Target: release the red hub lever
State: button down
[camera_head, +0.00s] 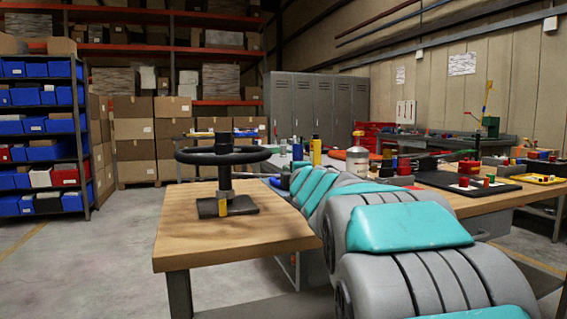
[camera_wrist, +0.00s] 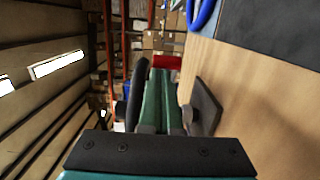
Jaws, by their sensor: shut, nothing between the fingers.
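A black steering wheel (camera_head: 188,156) stands level on a short post with a dark base plate (camera_head: 240,206) on the wooden bench, in the head view. No red lever can be made out at its hub there. In the wrist view, which is turned sideways, a red piece (camera_wrist: 167,62), likely the lever, shows just past the fingertips. My gripper (camera_wrist: 158,73) has its green fingers together and empty, pointing at the red piece; I cannot tell if they touch it. The wheel rim (camera_wrist: 137,88) is left of the fingers and the base plate (camera_wrist: 206,103) is right. My arm hides the gripper in the head view.
The wooden bench top (camera_head: 190,238) is clear around the base plate. Bottles (camera_head: 316,150) and a white container (camera_head: 357,158) stand behind my arm. A dark tray (camera_head: 465,183) with small coloured parts lies at right. Open floor lies left.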

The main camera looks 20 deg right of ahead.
jog(key=shift+w+d+r+p, duration=0.1)
jog(key=shift+w+d+p, duration=0.8)
jog(key=shift+p, duration=0.15)
jog(key=shift+a, duration=0.1)
jog(key=s+a+b, duration=0.1)
jog(key=s+a, duration=0.2)
jog(key=s, duration=0.9)
jog(key=shift+s+a, duration=0.2)
jog(key=shift+s, duration=0.15)
